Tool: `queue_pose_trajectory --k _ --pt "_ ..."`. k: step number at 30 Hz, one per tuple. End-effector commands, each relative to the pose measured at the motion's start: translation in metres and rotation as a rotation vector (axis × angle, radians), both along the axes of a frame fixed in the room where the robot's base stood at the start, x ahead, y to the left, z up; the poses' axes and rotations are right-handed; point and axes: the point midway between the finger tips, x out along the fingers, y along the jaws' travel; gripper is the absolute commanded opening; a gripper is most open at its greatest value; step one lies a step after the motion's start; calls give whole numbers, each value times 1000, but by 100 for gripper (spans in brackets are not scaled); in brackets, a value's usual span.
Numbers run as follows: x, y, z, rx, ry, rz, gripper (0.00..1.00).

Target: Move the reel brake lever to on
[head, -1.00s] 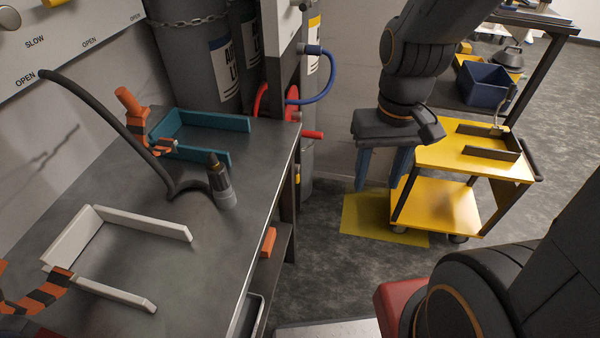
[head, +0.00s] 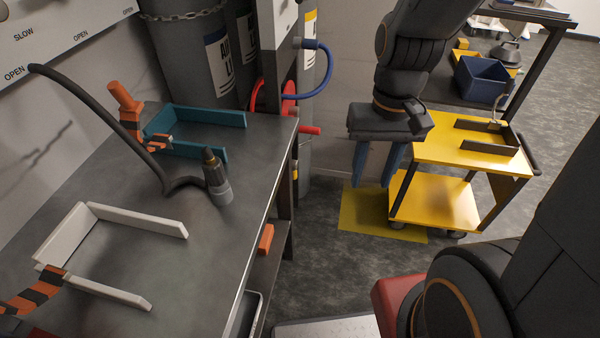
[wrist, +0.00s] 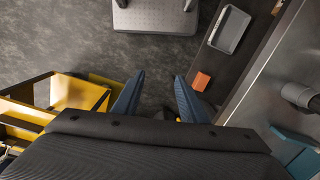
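A red handle (head: 309,130) sticks out to the right beside a red reel (head: 289,98) at the far end of the bench; it looks like the brake lever, but I see no on or off mark. The reel is partly hidden by the grey upright. My gripper (head: 376,182) hangs to the right of the handle, fingers pointing down, apart from it. In the wrist view its two blue fingers (wrist: 160,92) are spread with nothing between them. The reel and handle do not show in the wrist view.
The steel bench (head: 190,255) at left carries a teal holder (head: 210,117), a white holder (head: 62,235) and a black hose with a nozzle (head: 213,170). A blue hose (head: 331,70) loops above the handle. A yellow cart (head: 435,200) stands right of my gripper. Floor between is clear.

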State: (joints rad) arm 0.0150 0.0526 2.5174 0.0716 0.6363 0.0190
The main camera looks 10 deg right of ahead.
Motion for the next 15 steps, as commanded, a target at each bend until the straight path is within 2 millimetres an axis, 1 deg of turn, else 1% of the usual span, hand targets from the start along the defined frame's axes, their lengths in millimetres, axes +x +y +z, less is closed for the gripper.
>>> queue_pose_trajectory --k 1,5,6,8,9,11,12,14,15 --pt "7 2 -20 24 45 -54 39" --pt "26 14 -62 115 190 -235 39" --pt "33 18 -75 147 235 -293 39" --pt "44 25 -93 198 302 -376 39" --pt "53 31 -105 234 347 -430 39" --pt "66 38 -122 290 412 -512 39" --pt "76 43 -133 329 455 -561 39" --pt "92 49 -151 389 520 -637 39" --pt "103 54 -162 432 561 -686 39"
